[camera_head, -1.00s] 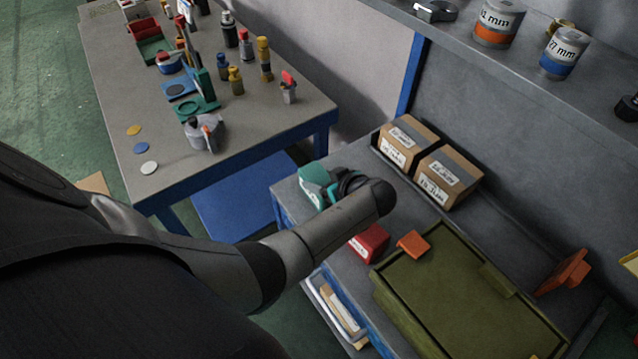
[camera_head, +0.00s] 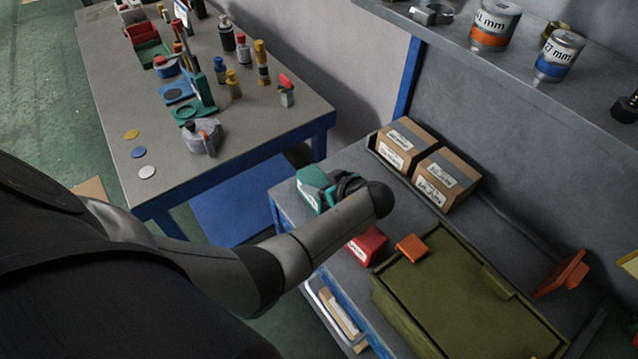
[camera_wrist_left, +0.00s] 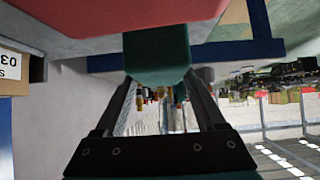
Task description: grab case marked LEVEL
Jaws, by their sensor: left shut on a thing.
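A teal case (camera_head: 311,187) with a white label sits at the left end of the grey bench, by the end of my left arm. The label is too small to read. In the left wrist view a teal block (camera_wrist_left: 155,55), which looks like this case, is between the fingers of my left gripper (camera_wrist_left: 158,82), shut on it. In the head view my forearm hides most of this gripper. A red case (camera_head: 367,245) with a white label lies just beyond the forearm; its lettering is unreadable. My right gripper is not in view.
An olive tray (camera_head: 450,290) fills the bench's front right, with an orange block (camera_head: 411,247) at its corner. Two cardboard boxes (camera_head: 425,165) stand at the back. A shelf (camera_head: 490,55) holds labelled cans above. A crowded table (camera_head: 240,140) stands to the left.

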